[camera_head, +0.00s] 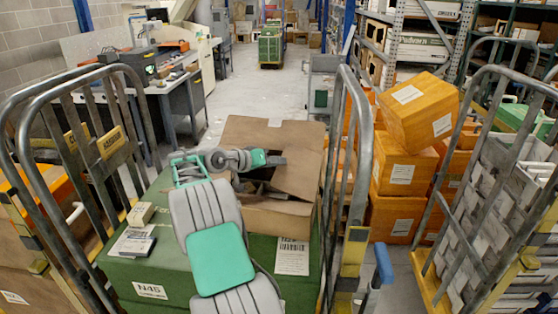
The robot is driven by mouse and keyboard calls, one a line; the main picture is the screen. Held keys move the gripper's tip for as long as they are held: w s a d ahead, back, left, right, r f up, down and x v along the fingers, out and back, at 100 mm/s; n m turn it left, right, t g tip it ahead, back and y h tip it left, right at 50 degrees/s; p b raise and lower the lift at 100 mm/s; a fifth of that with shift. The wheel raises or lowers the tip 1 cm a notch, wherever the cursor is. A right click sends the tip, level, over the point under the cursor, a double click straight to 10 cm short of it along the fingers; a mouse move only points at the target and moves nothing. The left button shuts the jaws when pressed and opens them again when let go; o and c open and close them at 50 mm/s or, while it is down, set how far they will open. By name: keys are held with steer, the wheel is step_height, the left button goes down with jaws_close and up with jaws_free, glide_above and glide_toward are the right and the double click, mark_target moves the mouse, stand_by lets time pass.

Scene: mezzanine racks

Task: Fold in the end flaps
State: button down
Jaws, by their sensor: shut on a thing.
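An open brown cardboard box (277,221) sits on the green crate in the head camera view. A broad flap (250,132) stands at its far left side, and another flap (302,172) lies across the right part of the opening. A dark gap shows between the flaps, and the contents are hard to make out. My gripper (281,160) is over the opening with its dark fingertips at the edge of the right flap, closed on it. My forearm hides the left side of the box.
The green crate (180,286) carries small boxes (139,214) at left. Metal cage rails flank it, with the right rail (356,180) close to the box. Orange boxes (402,165) are stacked beyond that rail.

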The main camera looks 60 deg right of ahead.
steer(key=shift+w+f, duration=0.1)
steer(key=shift+f, duration=0.2)
steer(key=c, duration=1.5)
jaws_free()
steer(key=shift+r, duration=0.1)
steer(key=shift+a, duration=0.1)
steer(key=b+v, duration=0.1)
steer(key=v, duration=0.6)
steer(key=shift+w+a+r+b, duration=0.15)
steer(key=shift+a+b, duration=0.1)
steer(key=shift+b, duration=0.05)
